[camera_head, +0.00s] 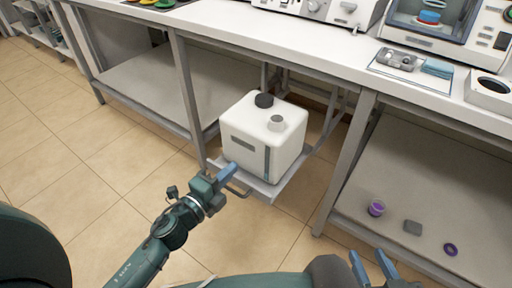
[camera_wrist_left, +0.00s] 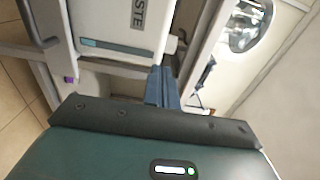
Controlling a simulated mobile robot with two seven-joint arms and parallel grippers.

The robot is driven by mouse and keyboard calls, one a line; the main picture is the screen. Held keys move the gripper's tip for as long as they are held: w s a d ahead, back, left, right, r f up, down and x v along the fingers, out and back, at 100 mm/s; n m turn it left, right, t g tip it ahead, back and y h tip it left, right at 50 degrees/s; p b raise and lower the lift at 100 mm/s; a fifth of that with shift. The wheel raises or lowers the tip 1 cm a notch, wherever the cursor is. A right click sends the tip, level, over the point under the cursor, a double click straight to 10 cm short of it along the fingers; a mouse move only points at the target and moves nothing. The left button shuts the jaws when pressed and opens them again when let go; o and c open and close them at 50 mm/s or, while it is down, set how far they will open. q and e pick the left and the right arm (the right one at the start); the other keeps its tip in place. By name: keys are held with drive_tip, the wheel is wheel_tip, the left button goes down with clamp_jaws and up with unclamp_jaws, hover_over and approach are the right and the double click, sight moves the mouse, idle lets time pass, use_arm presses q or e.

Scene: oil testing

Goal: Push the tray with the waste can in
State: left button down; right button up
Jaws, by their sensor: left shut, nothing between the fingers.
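The white waste can (camera_head: 250,158) with a black cap stands upright on the tray (camera_head: 272,189), which sticks out from under the bench. The can's label shows close up in the left wrist view (camera_wrist_left: 112,22). My left gripper (camera_head: 230,171) is shut and empty, at the tray's front left by the can's lower corner. Its blue fingers show together in the left wrist view (camera_wrist_left: 160,88). I cannot tell whether they touch the tray or its handle (camera_head: 238,190). My right gripper (camera_head: 373,262) is at the bottom edge, its fingers apart and nothing seen between them.
Bench legs (camera_head: 345,160) stand on both sides of the tray. A lower shelf (camera_head: 400,190) on the right holds a purple-topped jar (camera_head: 376,209), a grey block (camera_head: 412,227) and a purple ring (camera_head: 450,249). The tiled floor (camera_head: 90,190) in front is clear.

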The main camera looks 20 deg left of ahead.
sight(260, 140)
use_arm(q)
drive_tip(key=x, duration=1)
drive_tip(key=shift+w+d+f, duration=0.1)
drive_tip(key=shift+w, duration=0.05)
drive_tip(key=shift+w, duration=0.1)
use_arm(e)
drive_tip(key=shift+d+f, duration=0.1)
